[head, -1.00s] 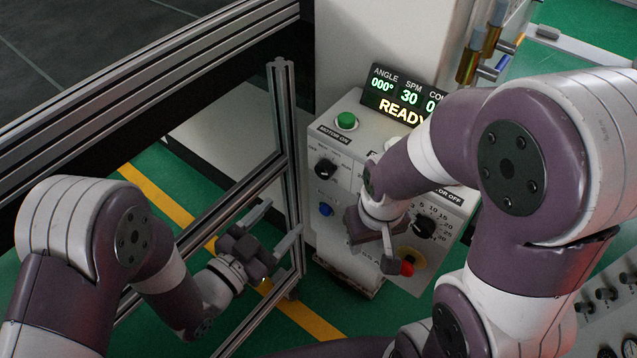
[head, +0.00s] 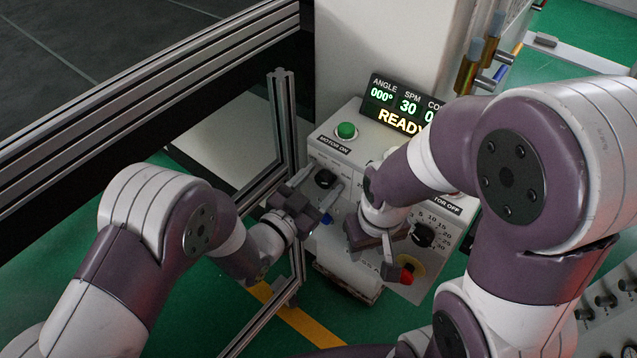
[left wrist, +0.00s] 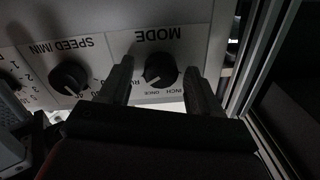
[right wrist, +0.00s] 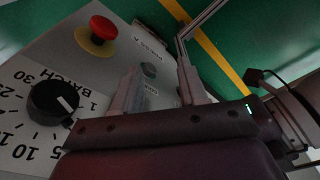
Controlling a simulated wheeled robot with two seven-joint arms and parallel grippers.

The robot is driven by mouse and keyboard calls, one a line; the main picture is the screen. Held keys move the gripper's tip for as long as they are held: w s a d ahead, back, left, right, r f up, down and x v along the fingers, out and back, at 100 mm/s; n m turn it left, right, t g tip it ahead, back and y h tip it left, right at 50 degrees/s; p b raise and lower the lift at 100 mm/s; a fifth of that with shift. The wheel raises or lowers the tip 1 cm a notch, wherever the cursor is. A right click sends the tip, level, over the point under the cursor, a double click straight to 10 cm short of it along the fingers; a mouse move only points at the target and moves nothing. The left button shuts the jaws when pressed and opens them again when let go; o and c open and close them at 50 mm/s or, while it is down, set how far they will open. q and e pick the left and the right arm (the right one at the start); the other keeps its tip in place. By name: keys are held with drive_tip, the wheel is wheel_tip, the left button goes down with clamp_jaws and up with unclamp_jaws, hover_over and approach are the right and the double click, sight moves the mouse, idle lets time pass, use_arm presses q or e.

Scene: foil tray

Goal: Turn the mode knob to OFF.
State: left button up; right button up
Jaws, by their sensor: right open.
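The mode knob (left wrist: 160,68) is a round black dial under the upside-down word MODE in the left wrist view. Its pale pointer mark faces down and left there, on the side of the partly covered RUN label. The knob also shows in the head view (head: 325,178). My left gripper (head: 318,186) is open at the panel, its fingers (left wrist: 157,84) on either side of the knob in the picture; I cannot tell whether they touch it. An OFF label is not visible. My right gripper (head: 372,248) is open and empty over the panel's lower part.
A speed knob (left wrist: 69,77) sits beside the mode knob. A batch knob (right wrist: 52,102) and a red stop button (right wrist: 103,28) are near my right gripper. A green button (head: 346,131) and a READY display (head: 400,106) are above. A metal frame post (head: 284,130) stands close to my left gripper.

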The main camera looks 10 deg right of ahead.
use_arm(q)
drive_tip(key=c, duration=0.9)
drive_tip(key=n, duration=1)
drive_tip(key=shift+w+a+g, duration=0.1)
drive_tip(key=shift+g, duration=0.2)
drive_tip(key=n, duration=0.3)
drive_tip(key=shift+n+p, duration=0.4)
drive_tip(key=n, duration=0.3)
drive_tip(key=shift+p, duration=0.35)
drive_tip(key=n+p, duration=0.1)
drive_tip(key=n, duration=0.5)
drive_tip(key=shift+f+n, duration=0.15)
drive_tip(key=shift+n, duration=0.15)
